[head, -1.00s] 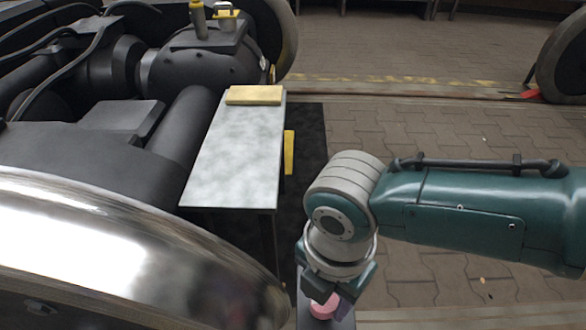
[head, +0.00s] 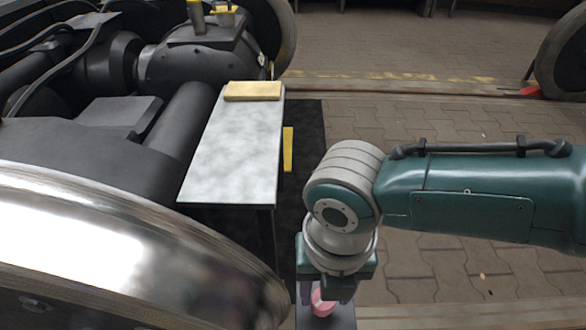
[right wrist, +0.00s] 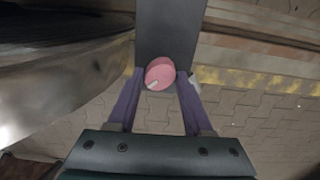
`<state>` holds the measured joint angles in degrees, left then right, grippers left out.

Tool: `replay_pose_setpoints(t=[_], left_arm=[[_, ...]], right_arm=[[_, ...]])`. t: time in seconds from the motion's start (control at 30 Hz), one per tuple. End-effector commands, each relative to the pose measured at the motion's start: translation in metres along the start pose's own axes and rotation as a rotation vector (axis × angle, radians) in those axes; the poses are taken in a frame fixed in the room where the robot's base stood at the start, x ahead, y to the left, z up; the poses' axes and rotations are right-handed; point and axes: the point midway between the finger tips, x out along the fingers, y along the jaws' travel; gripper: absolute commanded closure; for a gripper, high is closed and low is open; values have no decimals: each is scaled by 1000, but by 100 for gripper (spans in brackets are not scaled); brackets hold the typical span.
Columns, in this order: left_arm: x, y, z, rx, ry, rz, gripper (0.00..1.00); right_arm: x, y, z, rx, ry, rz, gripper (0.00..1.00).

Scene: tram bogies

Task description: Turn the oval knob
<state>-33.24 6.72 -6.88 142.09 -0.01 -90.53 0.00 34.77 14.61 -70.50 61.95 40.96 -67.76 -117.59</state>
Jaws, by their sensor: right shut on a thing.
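The oval knob (head: 321,303) is pink and sits on a dark post (head: 312,322) at the bottom of the head view. In the right wrist view the knob (right wrist: 160,73) shows between the fingertips, with a small white mark near its lower left edge. My right gripper (head: 325,294) reaches down over it and is shut on it. In the right wrist view the two purple-grey fingers of the gripper (right wrist: 158,80) stand either side of the knob. Part of the knob is hidden by the gripper in the head view. My left gripper is not in view.
A large shiny wheel (head: 90,250) stands close on the left. A grey-topped table (head: 235,150) with a yellow block (head: 252,91) stands beyond the post, next to the dark bogie (head: 150,110). Paved floor (head: 430,120) lies open on the right.

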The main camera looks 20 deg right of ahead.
Motion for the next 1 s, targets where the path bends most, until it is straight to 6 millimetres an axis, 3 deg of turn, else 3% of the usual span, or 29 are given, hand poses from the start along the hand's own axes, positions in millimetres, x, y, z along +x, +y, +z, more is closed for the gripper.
replay_pose_setpoints(t=[0.53, 0.57, 0.8, 1.0], left_arm=[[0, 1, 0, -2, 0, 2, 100], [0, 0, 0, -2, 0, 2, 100], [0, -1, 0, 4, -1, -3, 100], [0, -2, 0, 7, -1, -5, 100]], right_arm=[[0, 0, 0, -25, 0, 0, 100], [0, 0, 0, -25, 0, 0, 47], [0, 0, 0, -24, 0, 0, 20], [0, 0, 0, -24, 0, 0, 19]])
